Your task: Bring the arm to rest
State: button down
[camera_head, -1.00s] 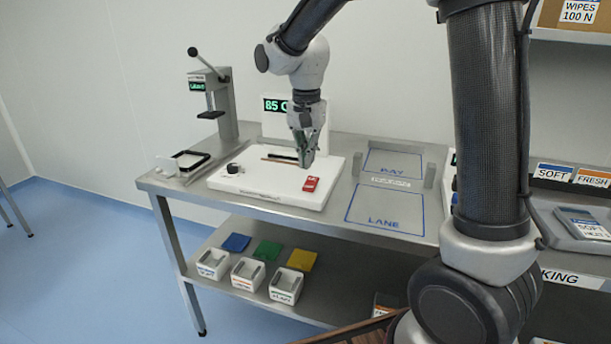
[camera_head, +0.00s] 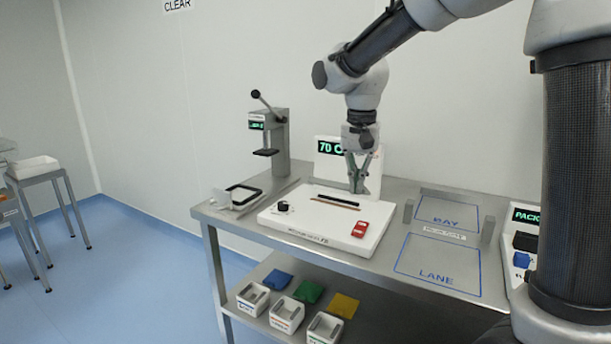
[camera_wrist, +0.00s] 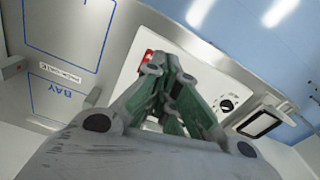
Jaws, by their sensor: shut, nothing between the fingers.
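My gripper (camera_head: 357,186) hangs from my arm with its fingers pointing down, above the back part of the white device (camera_head: 318,228) on the table. The wrist view shows my gripper (camera_wrist: 171,62) with its green fingers drawn together and nothing between them. The device has a green-lit display reading about 70, a dark slot, a black knob (camera_head: 283,207) and a red switch (camera_head: 360,229). In the wrist view the knob (camera_wrist: 227,105) shows to the right of the fingers, and the red part is partly hidden behind them.
A lever press (camera_head: 268,135) stands at the back left, with a black-rimmed tray (camera_head: 243,194) before it. The marked LANE area (camera_head: 437,264) and bay area (camera_head: 447,213) on the right look empty. Several small bins (camera_head: 287,315) sit on the lower shelf.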

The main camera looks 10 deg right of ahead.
jog(key=s+d+n+t, duration=0.2)
jog(key=s+d, duration=0.6)
jog(key=s, duration=0.4)
jog(key=s+d+r+n+t, duration=0.1)
jog(key=s+d+n+t, duration=0.1)
jog(key=s+d, duration=0.6)
jog(key=s+n, duration=0.1)
jog(key=s, duration=0.2)
jog(key=shift+s+r, duration=0.3)
jog(key=shift+s, duration=0.05)
jog(key=shift+d, duration=0.1)
